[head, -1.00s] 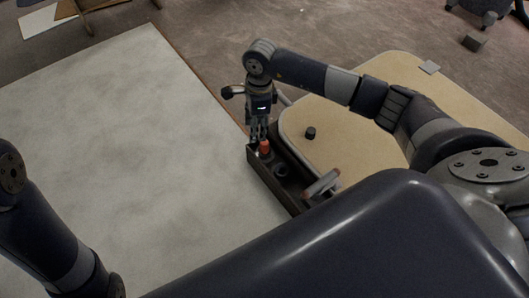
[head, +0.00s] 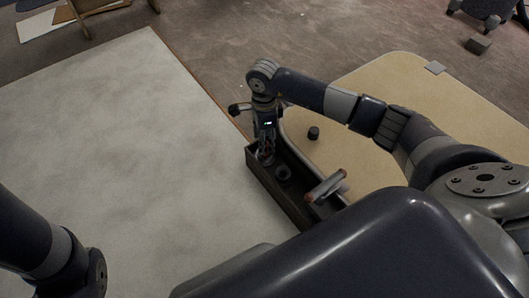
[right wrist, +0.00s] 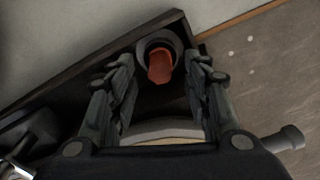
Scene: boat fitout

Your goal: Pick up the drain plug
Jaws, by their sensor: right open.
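A red-orange plug-like piece (right wrist: 160,67) stands in a dark round collar (right wrist: 158,44) inside a dark open box, near its end wall; I take it to be the drain plug. In the right wrist view it shows between the tips of my right gripper (right wrist: 161,72), which is open with a finger on each side. I cannot tell whether the fingers touch it. In the head view my right gripper (head: 266,155) points down into the far end of the box (head: 285,205) and mostly hides the piece. My left gripper is out of view.
A dark ring (head: 282,173) sits farther along the box, and a grey handle-like part with a reddish end (head: 327,187) lies across its near end. A small black cylinder (head: 314,133) stands on the tan board (head: 375,85). The large pale tabletop (head: 110,130) is clear.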

